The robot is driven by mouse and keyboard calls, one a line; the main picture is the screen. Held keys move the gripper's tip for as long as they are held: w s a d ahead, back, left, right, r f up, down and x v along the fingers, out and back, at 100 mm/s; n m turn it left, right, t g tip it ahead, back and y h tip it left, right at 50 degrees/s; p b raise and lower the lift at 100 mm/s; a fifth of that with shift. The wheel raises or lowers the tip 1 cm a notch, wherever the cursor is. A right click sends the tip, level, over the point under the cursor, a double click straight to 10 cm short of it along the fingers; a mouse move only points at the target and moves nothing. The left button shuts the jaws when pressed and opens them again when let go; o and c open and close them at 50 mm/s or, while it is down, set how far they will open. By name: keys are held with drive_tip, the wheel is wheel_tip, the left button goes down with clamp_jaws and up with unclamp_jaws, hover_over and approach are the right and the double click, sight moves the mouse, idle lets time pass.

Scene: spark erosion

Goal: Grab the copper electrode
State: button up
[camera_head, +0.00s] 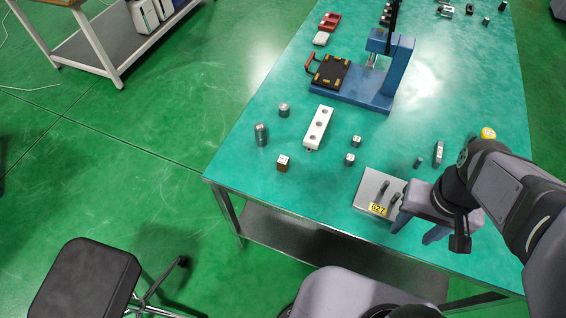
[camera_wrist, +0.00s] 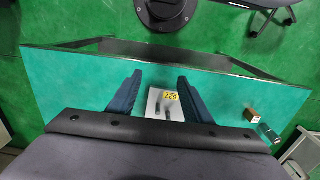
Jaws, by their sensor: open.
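The copper electrode looks to be the small brown block with a pale marked top (camera_head: 283,162), standing upright near the left front of the green table. A brown block that seems to be the same one shows at the right in the wrist view (camera_wrist: 251,115). My gripper (camera_head: 416,230) is at the table's front right, well to the right of the block. Its blue fingers (camera_wrist: 159,78) are apart with nothing held between them. A grey plate with a yellow label (camera_head: 370,186) lies beside the fingers, with two dark pins on it.
Grey cylinders (camera_head: 261,134) stand behind the block, and a white holder with holes (camera_head: 319,127) lies to its right. A blue stand (camera_head: 398,70) rises farther back. Small grey pieces (camera_head: 350,159) stand between the block and the plate. The table's front edge is close to the block.

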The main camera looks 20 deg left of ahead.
drive_tip(key=w+a+f+n+t+y+b, duration=0.1)
drive_tip(key=w+a+t+y+b, duration=0.1)
drive_tip(key=w+a, duration=0.5)
drive_tip(key=w+a+n+t+y+b, duration=0.1)
drive_tip(key=w+a+t, duration=0.3)
drive_tip(key=a, duration=0.5)
drive_tip(key=t+b, duration=0.6)
drive_tip(key=t, duration=0.2)
hover_over(281, 165)
drive_tip(key=a, duration=0.2)
drive_tip(key=s+d+r+m+t+h+b, duration=0.1)
drive_tip(key=s+d+m+t+h+b, duration=0.2)
drive_tip(key=s, duration=0.5)
drive_tip(key=shift+n+t, duration=0.5)
drive_tip(key=shift+n, duration=0.1)
drive_tip(key=f, duration=1)
drive_tip(key=a+f, duration=0.1)
drive_tip(key=f, duration=0.4)
drive_tip(key=shift+w+a+f+p, duration=0.1)
drive_tip(key=shift+p, duration=0.25)
drive_tip(key=shift+w+f+p, duration=0.15)
drive_tip(key=shift+w+p, duration=0.3)
drive_tip(key=shift+w, duration=1.4)
drive_tip(key=shift+w+f+p, duration=0.15)
drive_tip(key=shift+w+p, duration=0.3)
drive_tip(key=shift+w, duration=1.35)
clamp_jaws()
